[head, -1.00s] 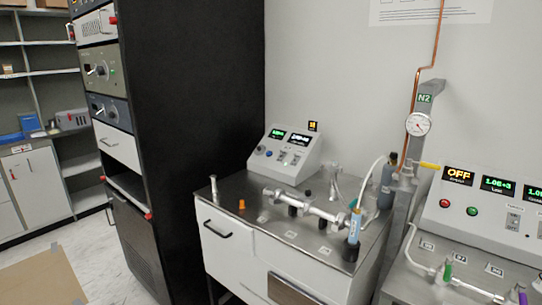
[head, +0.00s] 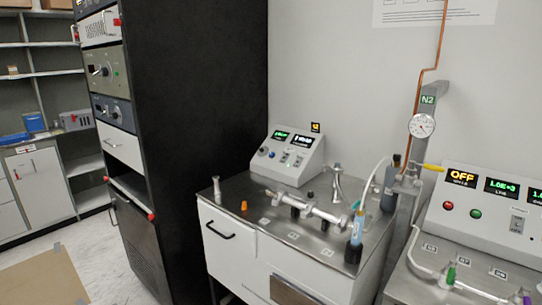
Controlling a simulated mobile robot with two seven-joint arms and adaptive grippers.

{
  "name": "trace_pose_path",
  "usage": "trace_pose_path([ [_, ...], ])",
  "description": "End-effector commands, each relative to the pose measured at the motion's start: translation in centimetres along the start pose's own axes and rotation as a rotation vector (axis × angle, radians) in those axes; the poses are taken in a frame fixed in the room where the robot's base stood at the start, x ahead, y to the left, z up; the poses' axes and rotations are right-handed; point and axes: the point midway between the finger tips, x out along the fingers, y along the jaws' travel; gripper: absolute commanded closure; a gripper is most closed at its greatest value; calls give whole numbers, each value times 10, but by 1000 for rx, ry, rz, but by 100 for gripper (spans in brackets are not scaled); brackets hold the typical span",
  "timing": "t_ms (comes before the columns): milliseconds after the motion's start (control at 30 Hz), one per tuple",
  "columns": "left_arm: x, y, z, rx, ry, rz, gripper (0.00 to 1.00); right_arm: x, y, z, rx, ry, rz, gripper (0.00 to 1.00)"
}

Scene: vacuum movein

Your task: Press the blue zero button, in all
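Neither of my grippers is in view.
A metal tube assembly (head: 325,214) lies across the bench top (head: 240,222) in front of the console. A tall black rack (head: 205,130) stands left of the bench. A second console (head: 470,212) is at right. Some floor (head: 105,258) at lower left is clear.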

Motion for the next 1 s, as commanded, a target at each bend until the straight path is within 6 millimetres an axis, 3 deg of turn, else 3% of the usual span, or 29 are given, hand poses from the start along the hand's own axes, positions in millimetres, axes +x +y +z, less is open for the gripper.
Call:
trace_pose_path([
  [33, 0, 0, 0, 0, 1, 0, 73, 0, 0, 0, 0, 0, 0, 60],
  [133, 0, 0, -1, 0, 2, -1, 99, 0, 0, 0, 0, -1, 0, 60],
  [167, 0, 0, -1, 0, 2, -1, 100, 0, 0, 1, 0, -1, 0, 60],
  [1000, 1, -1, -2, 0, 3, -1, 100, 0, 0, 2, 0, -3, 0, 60],
])
